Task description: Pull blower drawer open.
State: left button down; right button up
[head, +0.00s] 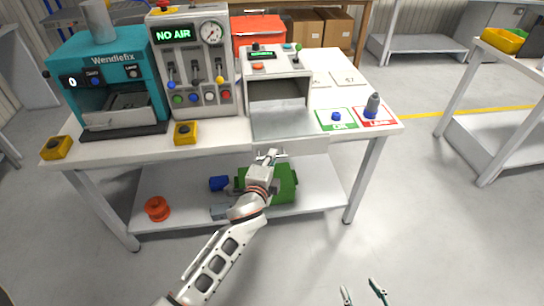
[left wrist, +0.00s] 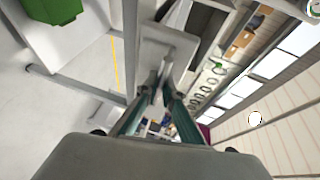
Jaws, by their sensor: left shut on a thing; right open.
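The blower is the grey machine (head: 275,60) with a small green display and an open front, in the middle of the bench. Its drawer (head: 283,121) shows as a flat grey tray reaching from the opening to the bench's front edge. My left gripper (head: 268,157) is at the drawer's front, below that edge, and is shut on what looks like the drawer handle. In the left wrist view the fingers (left wrist: 161,88) meet at a pale grey part (left wrist: 168,42); the grip itself is partly hidden. My right gripper (head: 361,290) is open and empty, low over the floor.
A teal Wendlefix machine (head: 110,75) and a grey NO AIR panel (head: 190,65) stand left of the blower. Yellow button boxes (head: 186,132) are near the front edge. A green box (head: 283,185) and orange reel (head: 157,208) lie on the lower shelf. The floor in front is clear.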

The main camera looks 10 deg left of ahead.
pick_arm(q)
jog(key=c, duration=2.4)
grip_release()
jog(key=shift+c, duration=0.2)
jog(key=v, duration=1.2)
jog(key=s+a+f+n+g, duration=0.2)
jog(key=s+a+f+n, duration=0.3)
jog(key=s+f+n, duration=0.2)
jog(key=s+a+f+n+g, duration=0.3)
jog(key=s+a+f+n, duration=0.2)
jog(key=s+f, duration=0.6)
jog(key=shift+s+a+f+n+h, duration=0.3)
jog(key=shift+s+f+n+h, duration=0.1)
jog(key=shift+s+n, duration=0.7)
